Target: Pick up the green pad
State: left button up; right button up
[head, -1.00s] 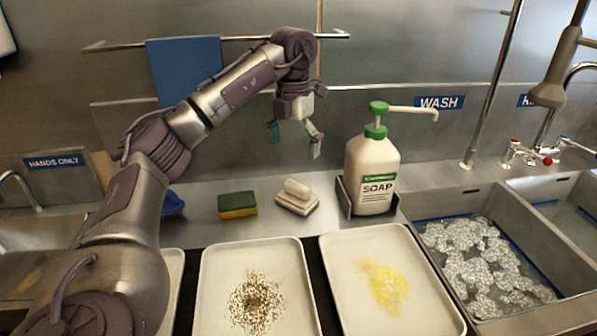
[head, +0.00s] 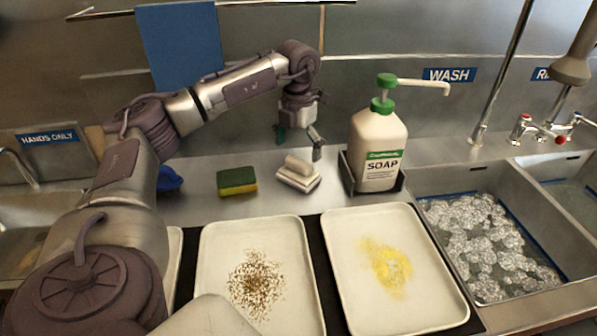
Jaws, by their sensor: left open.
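The green pad (head: 237,181) is a small block with a dark green top and a yellow lower layer. It lies flat on the steel ledge behind the trays, fully visible. My left gripper (head: 299,145) hangs pointing down with its fingers spread and nothing between them. It is to the right of the green pad, in front of the wall and above a white block, apart from the pad. My right gripper is not in view.
A blue item (head: 169,180) is left of the pad. Speckled (head: 212,235) and yellow-stained (head: 343,225) trays are in front. A sink (head: 440,262) is at right.

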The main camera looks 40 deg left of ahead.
aim_at(298, 159)
pick_arm(q)
jog(key=shift+d+f, duration=0.1)
jog(key=shift+f, duration=1.85)
jog(key=c, duration=1.2)
notch_tip(298, 159, up, 10)
jog(key=shift+r, duration=0.1)
